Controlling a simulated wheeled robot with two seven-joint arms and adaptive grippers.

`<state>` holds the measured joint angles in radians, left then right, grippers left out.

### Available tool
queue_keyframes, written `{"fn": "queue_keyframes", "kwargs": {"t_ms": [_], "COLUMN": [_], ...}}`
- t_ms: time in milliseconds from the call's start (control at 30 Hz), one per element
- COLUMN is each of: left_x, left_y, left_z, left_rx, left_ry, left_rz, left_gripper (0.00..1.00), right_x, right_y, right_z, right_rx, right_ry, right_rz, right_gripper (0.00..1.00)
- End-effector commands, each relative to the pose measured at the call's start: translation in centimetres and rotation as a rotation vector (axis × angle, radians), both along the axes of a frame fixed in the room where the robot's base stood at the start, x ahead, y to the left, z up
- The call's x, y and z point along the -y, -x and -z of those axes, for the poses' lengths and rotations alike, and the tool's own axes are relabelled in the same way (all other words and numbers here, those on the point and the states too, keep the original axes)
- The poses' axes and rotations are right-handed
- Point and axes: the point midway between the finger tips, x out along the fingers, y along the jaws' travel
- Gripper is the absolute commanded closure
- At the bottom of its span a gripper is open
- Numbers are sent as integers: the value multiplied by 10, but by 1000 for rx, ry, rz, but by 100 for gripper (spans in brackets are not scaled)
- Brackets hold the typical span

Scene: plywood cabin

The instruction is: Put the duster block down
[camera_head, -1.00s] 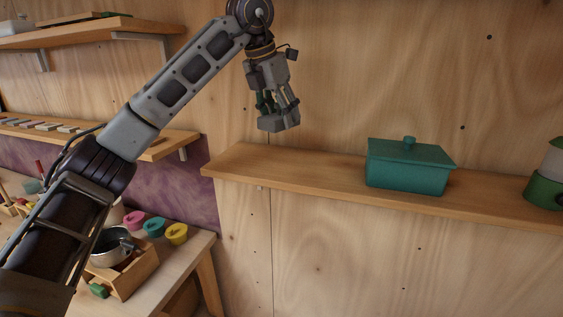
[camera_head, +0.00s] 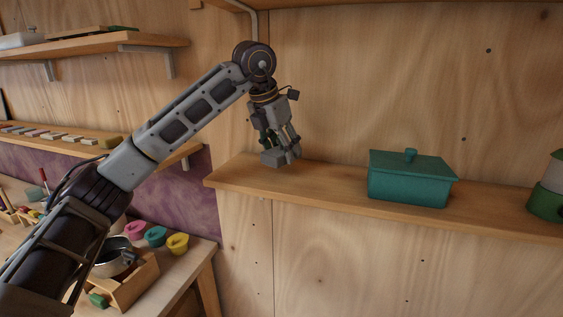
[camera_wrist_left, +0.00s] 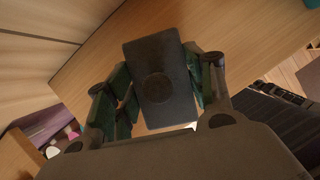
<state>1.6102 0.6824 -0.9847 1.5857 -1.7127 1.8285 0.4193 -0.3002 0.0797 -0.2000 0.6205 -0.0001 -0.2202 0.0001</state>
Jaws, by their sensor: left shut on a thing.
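The duster block (camera_head: 284,156) is a dark grey rectangular block. My left gripper (camera_head: 277,146) points down and is shut on it. In the left wrist view the block (camera_wrist_left: 161,78) sits between the two greenish fingers, its broad face with a round dark spot towards the camera. Block and gripper are over the left part of the wooden wall shelf (camera_head: 330,184). In the head view the block's underside is close to the shelf top; I cannot tell whether they touch. My right gripper is not in view.
A teal lidded box (camera_head: 410,180) stands on the shelf to the right, with clear shelf between it and the block. A green and white object (camera_head: 546,203) is at the far right. A workbench with a metal pot (camera_head: 110,258) and coloured cups is lower left.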

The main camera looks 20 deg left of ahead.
Motion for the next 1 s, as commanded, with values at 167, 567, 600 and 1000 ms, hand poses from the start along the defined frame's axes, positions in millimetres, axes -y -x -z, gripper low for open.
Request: {"fn": "queue_keyframes", "kwargs": {"t_ms": [167, 567, 600, 1000], "left_x": [0, -1, -1, 0], "left_y": [0, 0, 0, 0], "left_z": [3, 14, 17, 40], "left_rx": [2, -1, -1, 2], "left_ry": [1, -1, -1, 1], "left_rz": [0, 0, 0, 0], "left_gripper": [71, 71, 71, 71], "right_x": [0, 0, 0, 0], "right_y": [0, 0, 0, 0], "right_z": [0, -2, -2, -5], "right_rx": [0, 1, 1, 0], "right_ry": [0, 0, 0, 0], "right_rz": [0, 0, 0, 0], "right_gripper": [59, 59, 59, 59]}}
